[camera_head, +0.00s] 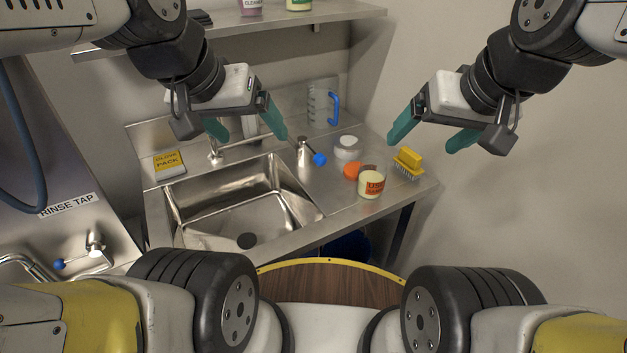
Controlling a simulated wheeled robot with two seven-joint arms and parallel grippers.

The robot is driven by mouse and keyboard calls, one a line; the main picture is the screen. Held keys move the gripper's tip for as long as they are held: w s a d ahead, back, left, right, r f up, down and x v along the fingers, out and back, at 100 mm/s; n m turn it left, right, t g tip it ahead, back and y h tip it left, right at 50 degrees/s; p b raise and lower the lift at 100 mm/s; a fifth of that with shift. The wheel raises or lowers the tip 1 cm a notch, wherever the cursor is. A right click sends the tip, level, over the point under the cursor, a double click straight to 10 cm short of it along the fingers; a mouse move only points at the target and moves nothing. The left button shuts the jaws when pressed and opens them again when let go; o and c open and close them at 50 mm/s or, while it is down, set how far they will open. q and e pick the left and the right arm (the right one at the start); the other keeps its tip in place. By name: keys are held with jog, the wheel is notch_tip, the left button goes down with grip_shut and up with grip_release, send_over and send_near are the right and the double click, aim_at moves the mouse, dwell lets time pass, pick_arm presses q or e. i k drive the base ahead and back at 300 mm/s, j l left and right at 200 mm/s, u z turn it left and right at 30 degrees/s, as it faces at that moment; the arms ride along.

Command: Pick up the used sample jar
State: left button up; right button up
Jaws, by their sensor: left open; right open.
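The used sample jar (371,184) is a small clear jar with pale contents and an orange-red label. It stands upright on the steel counter right of the sink, near the front edge. An orange lid (354,171) lies just behind and left of it. My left gripper (248,133) is open and empty, with teal fingers, above the back of the sink. My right gripper (425,138) is open and empty, above and to the right of the jar, over the counter's right end. Neither gripper touches the jar.
A yellow brush (408,163) lies right of the jar. A white-lidded jar (347,147), a blue-handled jug (322,105) and a blue-knobbed tap (307,153) stand behind. The sink (240,205) is empty. A shelf (240,27) runs above.

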aim_at(371, 174)
jog(key=k+j+u, duration=0.1)
jog(key=k+j, duration=0.15)
jog(key=k+j+u, duration=0.15)
jog(key=j, duration=0.25)
jog(key=k+j+u, duration=0.1)
jog(key=k+j, duration=0.2)
jog(key=j, duration=0.1)
